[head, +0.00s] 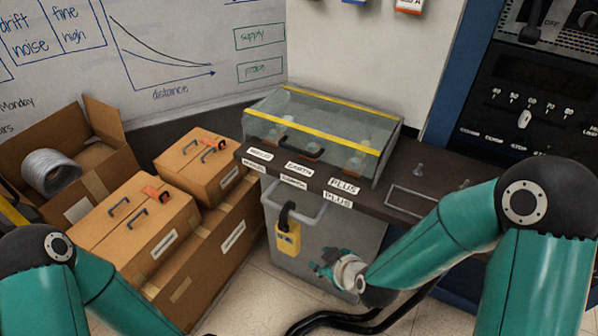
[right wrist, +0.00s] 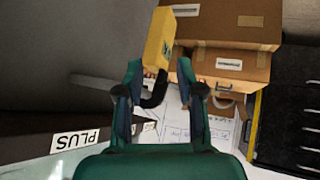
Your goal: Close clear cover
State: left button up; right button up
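The clear cover (head: 330,107), edged with yellow strips, lies over the see-through box on the dark bench. It looks lowered, but I cannot tell whether it is fully seated. A dark handle (head: 300,147) is at its front. Small items inside show dimly. My right gripper (head: 320,268) is low in front of the grey bin, below the bench edge and well apart from the cover. In the right wrist view its fingers (right wrist: 160,75) are spread, with nothing seen gripped between them. My left arm shows at lower left, but its gripper is out of view.
A yellow padlock-like tag (head: 288,240) hangs by a black hook on the grey bin (head: 345,240), left of my right gripper. Cardboard boxes (head: 135,220) fill the left. Labels line the bench edge (head: 365,205). A dark panel (head: 530,90) stands at right.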

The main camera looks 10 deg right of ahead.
jog(key=w+a+r+n+t+b, duration=0.1)
jog(key=w+r+n+t+b, duration=0.3)
jog(key=r+n+b, duration=0.15)
pick_arm(q)
notch_tip(320, 180, down, 16)
jog(key=b, duration=0.8)
pick_arm(e)
jog(key=n+t, duration=0.6)
jog(key=n, duration=0.1)
send_near(300, 152)
jog(key=s+f, duration=0.1)
jog(key=s, duration=0.5)
jog(key=w+p, duration=0.3)
jog(key=w, duration=0.2)
jog(key=w+a+p, duration=0.1)
jog(key=w+p, duration=0.2)
jog(key=w, duration=0.2)
jog(key=w+p, duration=0.3)
jog(key=w, duration=0.2)
jog(key=shift+w+a+r, duration=0.15)
jog(key=shift+a+r, duration=0.1)
jog(key=shift+r, duration=0.1)
pick_arm(q)
notch_tip(300, 152, up, 9)
pick_arm(e)
jog(key=shift+w, duration=0.6)
jog(key=shift+m, duration=0.25)
grip_shut()
